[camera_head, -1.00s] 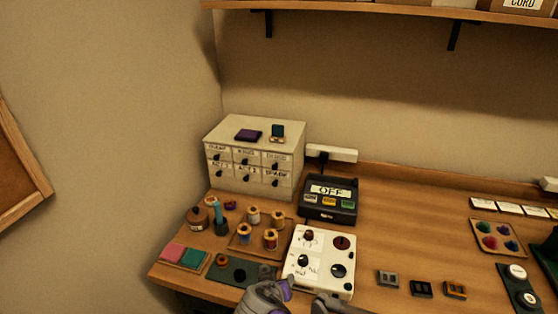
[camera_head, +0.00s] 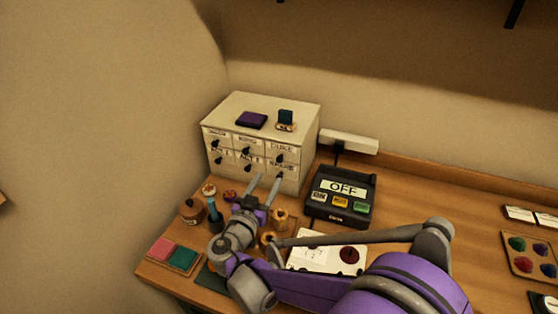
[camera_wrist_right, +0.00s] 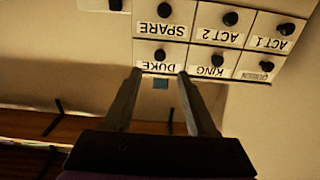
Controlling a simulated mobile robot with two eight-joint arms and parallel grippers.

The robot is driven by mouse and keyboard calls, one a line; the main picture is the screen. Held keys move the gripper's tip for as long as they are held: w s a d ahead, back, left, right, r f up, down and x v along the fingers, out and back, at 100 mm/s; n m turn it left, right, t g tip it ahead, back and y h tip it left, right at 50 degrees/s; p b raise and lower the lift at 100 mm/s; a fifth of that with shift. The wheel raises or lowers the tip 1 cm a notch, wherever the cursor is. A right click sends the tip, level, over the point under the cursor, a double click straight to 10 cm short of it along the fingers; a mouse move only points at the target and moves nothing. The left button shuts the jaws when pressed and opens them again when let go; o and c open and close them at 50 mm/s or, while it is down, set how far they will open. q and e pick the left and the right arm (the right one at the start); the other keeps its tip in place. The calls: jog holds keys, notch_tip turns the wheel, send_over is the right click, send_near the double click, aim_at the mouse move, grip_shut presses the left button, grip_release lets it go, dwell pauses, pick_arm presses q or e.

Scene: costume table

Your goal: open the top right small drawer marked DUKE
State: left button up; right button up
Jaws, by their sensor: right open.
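The cream drawer cabinet (camera_head: 214,112) stands at the back left of the table, with two rows of small labelled drawers and dark knobs. The DUKE drawer (camera_head: 284,149) is at the top right and looks shut. In the right wrist view the picture is upside down, and the DUKE drawer's knob (camera_wrist_right: 160,55) shows just beyond and between my fingertips. My right gripper (camera_head: 266,178) is open and empty in front of the cabinet, lower than the DUKE knob in the head view. Its two fingers also show in the right wrist view (camera_wrist_right: 160,72). My left gripper is out of view.
A dark purple box (camera_head: 251,120) and a small stand (camera_head: 286,120) sit on the cabinet's top. A black OFF device (camera_head: 340,195) stands close to its right. Thread spools (camera_head: 280,219) and a white panel (camera_head: 320,257) lie under or beside my right arm.

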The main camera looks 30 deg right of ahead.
aim_at(279, 161)
jog(key=x, duration=0.8)
jog(key=shift+w+d+p, duration=0.3)
grip_shut()
dwell(1.0)
